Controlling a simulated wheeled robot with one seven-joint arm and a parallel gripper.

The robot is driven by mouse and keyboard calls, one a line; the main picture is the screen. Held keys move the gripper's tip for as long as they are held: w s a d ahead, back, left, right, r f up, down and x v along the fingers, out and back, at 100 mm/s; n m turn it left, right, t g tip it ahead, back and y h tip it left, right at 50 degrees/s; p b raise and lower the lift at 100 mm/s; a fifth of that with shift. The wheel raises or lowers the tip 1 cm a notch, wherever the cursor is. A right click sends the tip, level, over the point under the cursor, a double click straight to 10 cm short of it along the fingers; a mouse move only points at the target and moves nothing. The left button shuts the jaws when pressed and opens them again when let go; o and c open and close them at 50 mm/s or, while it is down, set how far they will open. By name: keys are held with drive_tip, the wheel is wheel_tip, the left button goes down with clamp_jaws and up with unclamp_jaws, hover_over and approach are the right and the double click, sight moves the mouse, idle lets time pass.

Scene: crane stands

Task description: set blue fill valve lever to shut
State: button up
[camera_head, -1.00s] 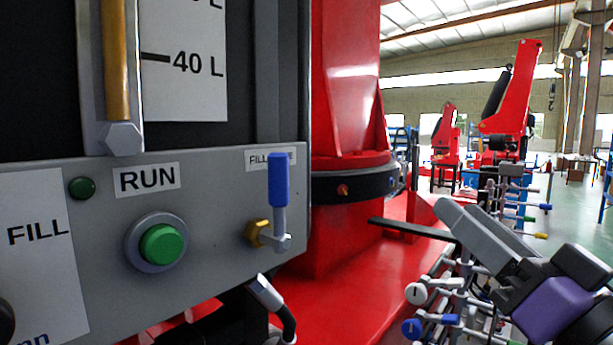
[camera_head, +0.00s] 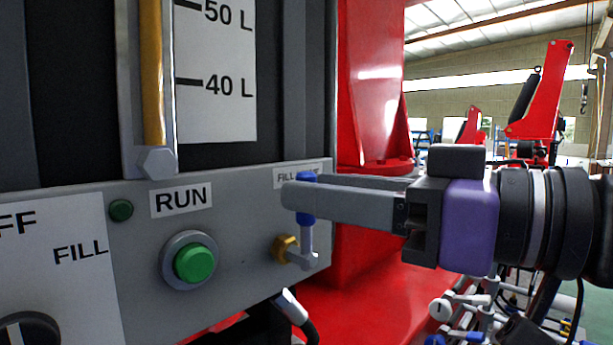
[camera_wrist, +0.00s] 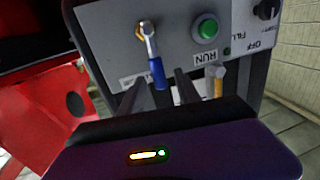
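The fill valve's blue lever (camera_head: 305,218) stands upright on a grey elbow beside a brass fitting (camera_head: 286,247), at the right end of the grey panel. My gripper (camera_head: 300,187) reaches in from the right at the lever's blue handle, and its near finger covers part of the handle. In the wrist view, which is upside down, the blue lever (camera_wrist: 157,72) shows between my two spread fingers (camera_wrist: 160,92), closer to the left one. The gripper is open, with a gap left beside the handle. I cannot tell whether a finger touches it.
The grey panel (camera_head: 245,250) also carries a green RUN button (camera_head: 194,262), a small green lamp (camera_head: 121,210) and a dark knob (camera_head: 28,335). The label above the valve (camera_head: 288,178) is partly hidden. A red crane column (camera_head: 372,90) stands behind, to the right.

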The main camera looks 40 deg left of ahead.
drive_tip(key=shift+s+a, duration=0.1)
drive_tip(key=shift+a, duration=1.2)
clamp_jaws()
idle(0.5)
